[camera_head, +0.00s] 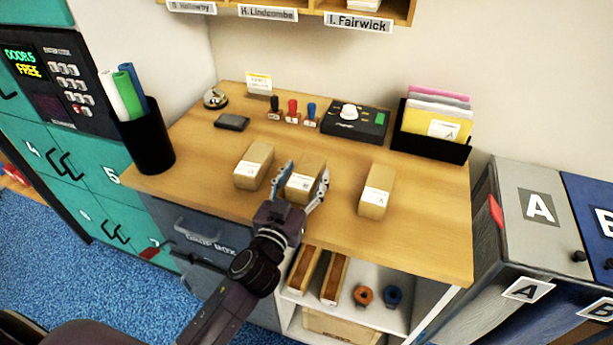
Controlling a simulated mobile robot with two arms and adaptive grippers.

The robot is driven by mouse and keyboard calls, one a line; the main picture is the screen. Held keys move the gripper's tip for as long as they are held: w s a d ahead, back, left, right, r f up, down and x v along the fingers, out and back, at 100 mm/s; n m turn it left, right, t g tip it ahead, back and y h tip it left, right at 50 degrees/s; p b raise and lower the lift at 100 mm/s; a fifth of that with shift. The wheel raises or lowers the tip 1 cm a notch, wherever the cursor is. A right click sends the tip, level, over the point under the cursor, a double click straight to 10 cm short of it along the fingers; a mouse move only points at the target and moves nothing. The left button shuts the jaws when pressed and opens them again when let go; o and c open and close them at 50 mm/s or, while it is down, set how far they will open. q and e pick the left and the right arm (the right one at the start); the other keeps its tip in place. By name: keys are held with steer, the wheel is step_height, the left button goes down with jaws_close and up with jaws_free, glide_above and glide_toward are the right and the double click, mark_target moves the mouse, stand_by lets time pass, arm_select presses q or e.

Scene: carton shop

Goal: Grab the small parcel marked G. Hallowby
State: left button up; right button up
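Three small brown parcels with white labels stand in a row on the wooden counter: a left parcel (254,166), a middle parcel (304,183) and a right parcel (376,190). The writing on their labels is too small to read, so I cannot tell which is marked G. Hallowby. My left gripper (304,179) is at the middle parcel, its fingers spread to either side of it. I see no clear grip on the parcel; whether a finger touches it is hard to tell. My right gripper is not in view.
Name-labelled shelves hang above. The counter's front right is clear.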

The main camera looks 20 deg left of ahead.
arm_select(q)
steer(key=c, duration=1)
steer(key=shift+c, duration=0.3)
steer(key=shift+r, duration=0.15)
